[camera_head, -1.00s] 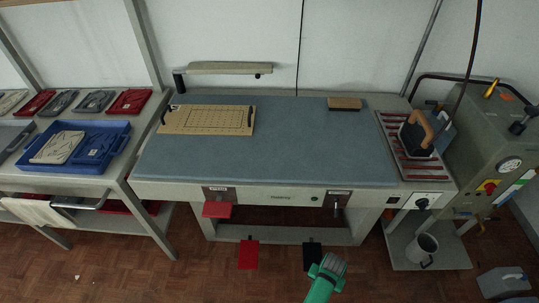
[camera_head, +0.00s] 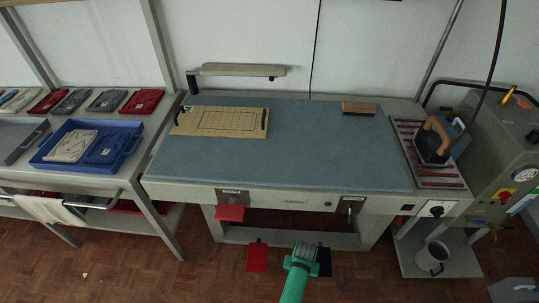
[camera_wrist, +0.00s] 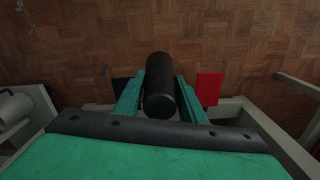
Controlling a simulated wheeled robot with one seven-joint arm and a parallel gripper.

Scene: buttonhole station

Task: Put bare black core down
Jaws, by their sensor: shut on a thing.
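The bare black core (camera_wrist: 159,80) is a dark cylinder in the wrist view. It lies lengthwise between the two green fingers of my gripper (camera_wrist: 160,92), which is shut on it. In the head view my gripper (camera_head: 303,252) shows at the bottom middle, over the floor in front of the ironing table and partly over the black pedal. The core cannot be made out there.
The ironing table (camera_head: 330,160) carries a tan board (camera_head: 218,123), a brush (camera_head: 358,107) and, at right, an iron (camera_head: 432,145). A blue tray (camera_head: 128,165) stands left. Red (camera_head: 257,257) and black (camera_head: 324,262) pedals are on the floor. A grey mug (camera_head: 432,257) stands lower right.

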